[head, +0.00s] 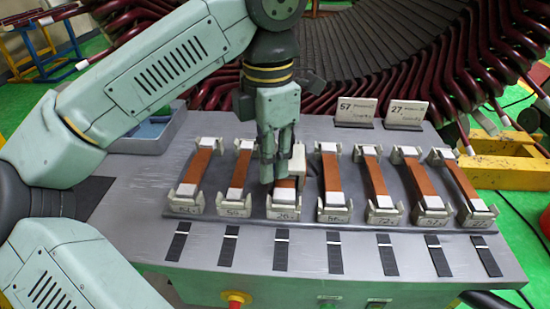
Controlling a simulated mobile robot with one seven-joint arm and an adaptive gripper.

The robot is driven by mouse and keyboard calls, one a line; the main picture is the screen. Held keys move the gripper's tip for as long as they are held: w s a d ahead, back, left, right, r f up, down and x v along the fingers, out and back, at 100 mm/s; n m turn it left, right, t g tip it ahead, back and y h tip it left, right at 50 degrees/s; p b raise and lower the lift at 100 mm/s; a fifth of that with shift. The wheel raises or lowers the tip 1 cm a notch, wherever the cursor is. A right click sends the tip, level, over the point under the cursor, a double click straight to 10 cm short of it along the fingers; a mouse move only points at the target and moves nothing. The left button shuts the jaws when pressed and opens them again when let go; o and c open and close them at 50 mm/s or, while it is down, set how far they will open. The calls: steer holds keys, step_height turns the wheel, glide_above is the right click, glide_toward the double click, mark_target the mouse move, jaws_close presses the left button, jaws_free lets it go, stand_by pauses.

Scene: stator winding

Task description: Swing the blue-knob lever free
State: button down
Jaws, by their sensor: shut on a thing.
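No lever with a blue knob can be made out in the head view. My gripper (272,178) points down over the third holder (285,213) from the left, marked with a number that looks like 26. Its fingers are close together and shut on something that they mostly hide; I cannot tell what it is. A brown bar (287,183) with pale ends shows partly behind and beside the fingers in that holder. A pale block (298,160) stands just right of the fingers.
Several similar brown bars lie in holders in a row, such as one (331,172) to the right. Two number cards, 57 (356,110) and 27 (407,114), stand behind. The large stator (385,50) rises behind the grey table (180,252).

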steer(key=shift+a+m, duration=0.3)
steer(key=shift+m, duration=0.4)
steer(key=c, duration=1.4)
jaws_free()
steer(key=shift+c, duration=0.2)
step_height(320, 180, up, 8)
steer(key=shift+f, duration=0.2)
steer(key=shift+f, duration=0.1)
